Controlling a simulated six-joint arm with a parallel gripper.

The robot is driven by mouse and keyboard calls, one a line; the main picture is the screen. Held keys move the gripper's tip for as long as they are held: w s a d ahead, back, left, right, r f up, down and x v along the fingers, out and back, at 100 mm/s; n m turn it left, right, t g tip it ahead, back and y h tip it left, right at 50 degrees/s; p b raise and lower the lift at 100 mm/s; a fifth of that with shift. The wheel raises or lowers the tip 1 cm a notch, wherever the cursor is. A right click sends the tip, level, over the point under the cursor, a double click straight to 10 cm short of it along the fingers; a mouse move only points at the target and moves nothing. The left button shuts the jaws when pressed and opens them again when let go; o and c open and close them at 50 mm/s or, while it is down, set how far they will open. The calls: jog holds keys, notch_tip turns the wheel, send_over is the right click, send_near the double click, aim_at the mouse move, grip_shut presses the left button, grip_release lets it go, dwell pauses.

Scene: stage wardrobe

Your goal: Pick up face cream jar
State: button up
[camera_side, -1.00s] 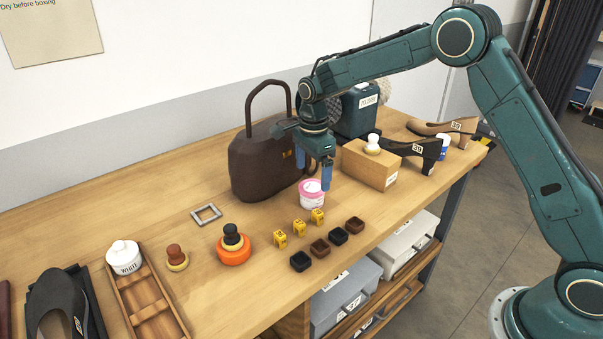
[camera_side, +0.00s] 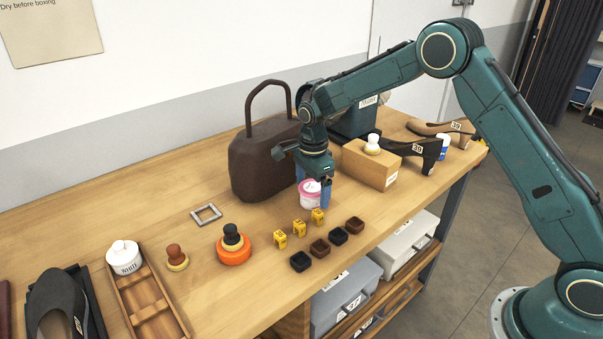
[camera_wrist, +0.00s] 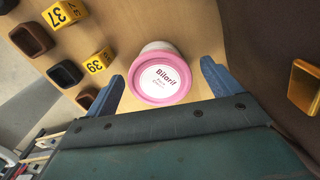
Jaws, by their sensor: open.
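The face cream jar (camera_side: 311,196) is a small white jar with a pink-rimmed lid, standing upright on the wooden bench (camera_side: 205,245). In the wrist view the jar (camera_wrist: 161,79) shows its round printed lid between the two blue fingers. My gripper (camera_wrist: 164,82) is open, with one finger on each side of the jar and a visible gap to each. In the side view my gripper (camera_side: 313,193) is low over the jar and points down; its hand hides part of the jar's top.
A dark brown handbag (camera_side: 258,165) stands close behind the jar. Yellow number markers (camera_side: 299,228) and small dark trays (camera_side: 320,246) are in front. A wooden block (camera_side: 368,165) is to the right.

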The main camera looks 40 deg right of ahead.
aim_at(312, 186)
jog(key=c, duration=1.2)
jog(key=shift+o, duration=0.2)
jog(key=shift+r, duration=0.15)
notch_tip(312, 186, up, 20)
dwell(0.4)
